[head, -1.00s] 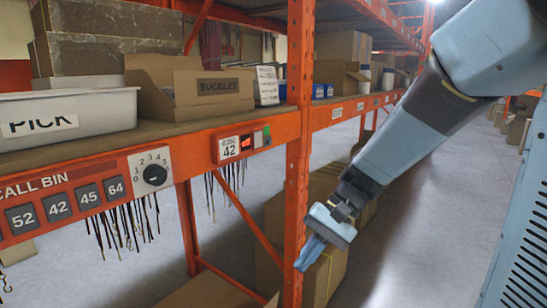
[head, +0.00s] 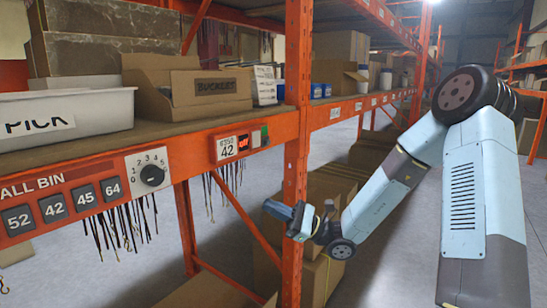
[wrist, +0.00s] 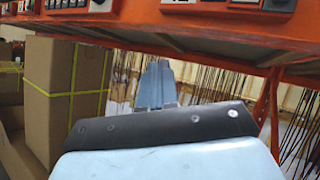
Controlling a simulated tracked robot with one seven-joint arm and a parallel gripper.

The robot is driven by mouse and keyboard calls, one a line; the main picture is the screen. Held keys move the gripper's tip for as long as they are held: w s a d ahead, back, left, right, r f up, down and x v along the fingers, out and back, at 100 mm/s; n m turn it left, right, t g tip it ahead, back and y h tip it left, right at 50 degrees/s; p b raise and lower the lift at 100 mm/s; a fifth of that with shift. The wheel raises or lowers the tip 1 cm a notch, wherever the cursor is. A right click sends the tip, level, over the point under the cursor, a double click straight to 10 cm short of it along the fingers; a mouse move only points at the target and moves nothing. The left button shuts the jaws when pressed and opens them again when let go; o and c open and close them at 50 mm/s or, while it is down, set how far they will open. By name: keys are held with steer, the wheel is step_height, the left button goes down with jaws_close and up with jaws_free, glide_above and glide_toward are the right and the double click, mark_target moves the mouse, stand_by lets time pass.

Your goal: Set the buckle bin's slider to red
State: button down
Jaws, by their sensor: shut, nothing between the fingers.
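The buckle bin (head: 212,90) is an open cardboard box labelled BUCKLES on the shelf. Below it, the orange beam carries a small unit with a 42 label (head: 227,148), a red lit display reading "off" (head: 243,143) and a small slider piece (head: 264,133) with green on it. The slider's exact setting is too small to tell. My gripper (head: 272,208) is below the beam, in front of the orange upright, apart from the unit. Its blue fingers are shut and empty; they also show in the wrist view (wrist: 155,85), below the beam.
The orange upright (head: 297,130) stands just right of the unit. A dial (head: 152,175) and several numbered buttons (head: 52,208) sit on the beam at left. Dark cords hang under the beam. Cartons (head: 325,275) stand low behind my gripper. A white PICK tray (head: 100,108) is on the shelf.

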steer(key=w+d+m+t+h, duration=0.1)
steer(key=w+d+m+t, duration=0.2)
steer(key=m+t, duration=0.3)
steer(key=w+d+f+m+t+h, duration=0.1)
steer(key=w+d+m+t, duration=0.2)
steer(key=t, duration=0.6)
steer(key=w+m, duration=0.2)
steer(key=shift+m, duration=0.4)
steer(key=shift+w, duration=0.1)
glide_toward(267, 142)
steer(key=w+a+r, duration=0.1)
steer(key=w+a, duration=0.2)
steer(key=w, duration=0.1)
steer(key=shift+a+r, duration=0.2)
steer(key=shift+r, duration=0.85)
steer(key=shift+w, duration=0.1)
